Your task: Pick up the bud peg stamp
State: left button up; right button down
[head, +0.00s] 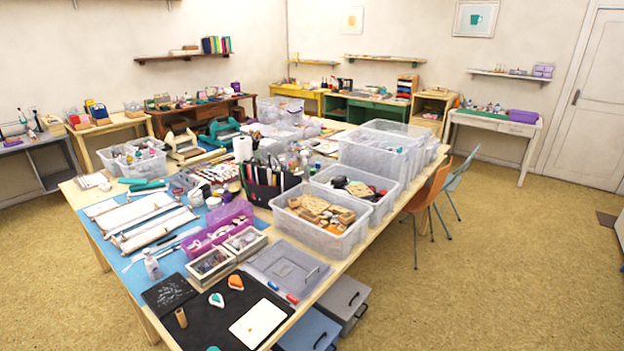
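A small upright wooden peg (181,317), which looks like the bud peg stamp, stands near the left edge of the black mat (207,329) at the table's near corner. Its stamping face cannot be seen. A teal and white inkpad (216,300) and an orange and white inkpad (235,282) lie on the mat behind it to the right. Part of another teal item (212,349) shows at the bottom edge of the picture. A white card (258,322) with a small orange mark lies to the right. Neither of my grippers is in view.
A dark patterned board (168,292) lies just behind the peg. Small wooden boxes (211,264) and a grey clear lid (287,266) border the mat's far side. Red and blue markers (282,291) lie at its right. Plastic bins (320,236) crowd the table further back.

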aim_at(181, 316)
jog(key=u, duration=1.15)
jog(key=k, duration=0.6)
jog(key=u, duration=0.9)
jog(key=i, duration=0.65)
jog(key=u, duration=0.65)
jog(key=i, duration=0.8)
jog(key=z, duration=0.9)
jog(key=i, duration=0.45)
jog(key=z, duration=0.5)
